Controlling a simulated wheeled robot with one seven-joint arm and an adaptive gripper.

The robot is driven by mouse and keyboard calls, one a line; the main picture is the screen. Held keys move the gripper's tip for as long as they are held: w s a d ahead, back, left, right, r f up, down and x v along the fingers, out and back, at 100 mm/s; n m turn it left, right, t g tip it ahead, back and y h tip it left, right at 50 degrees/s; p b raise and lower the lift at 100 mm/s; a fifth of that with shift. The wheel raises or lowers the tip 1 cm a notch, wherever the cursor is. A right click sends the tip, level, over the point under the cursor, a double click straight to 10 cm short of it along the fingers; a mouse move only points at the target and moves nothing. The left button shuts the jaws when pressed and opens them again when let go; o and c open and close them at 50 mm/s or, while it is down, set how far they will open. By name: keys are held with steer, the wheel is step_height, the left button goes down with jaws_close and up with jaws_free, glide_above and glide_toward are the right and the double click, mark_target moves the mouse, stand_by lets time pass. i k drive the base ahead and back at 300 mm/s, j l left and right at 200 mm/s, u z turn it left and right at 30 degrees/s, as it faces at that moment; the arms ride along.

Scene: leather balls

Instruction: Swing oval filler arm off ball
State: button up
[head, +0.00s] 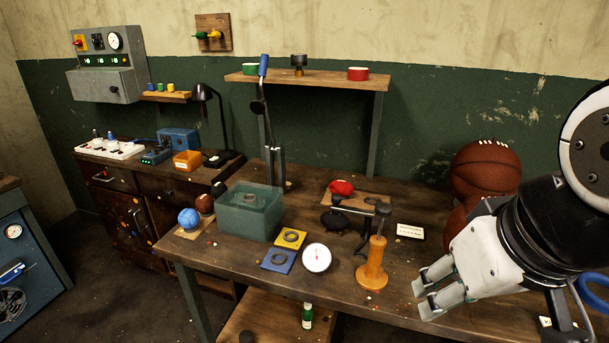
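A dark metal arm (358,209) reaches left from a post on the middle of the workbench. Its left end stands over a flat black rounded piece (335,221). I cannot tell whether the two touch, nor whether this is the oval filler arm. An orange-handled pump (375,262) stands upright in front of the post. A small brown oval ball (205,203) sits beside a blue ball (188,218) at the bench's left end. My gripper (427,293) is at the right, near the front edge, its fingers apart and empty, right of the pump.
A large basketball (485,168) rests behind my gripper, on another ball partly hidden by it. A red item (341,187) lies behind the metal arm. A white dial gauge (316,257), a green clear tank (248,218) and a small white card (411,231) stand around it.

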mark_target(336, 208)
steer(key=i+j+z, duration=0.1)
steer(key=i+j, duration=0.15)
steer(key=i, duration=0.25)
steer(key=i+j+z, duration=0.1)
steer(key=i+j, duration=0.2)
steer(key=i, duration=0.2)
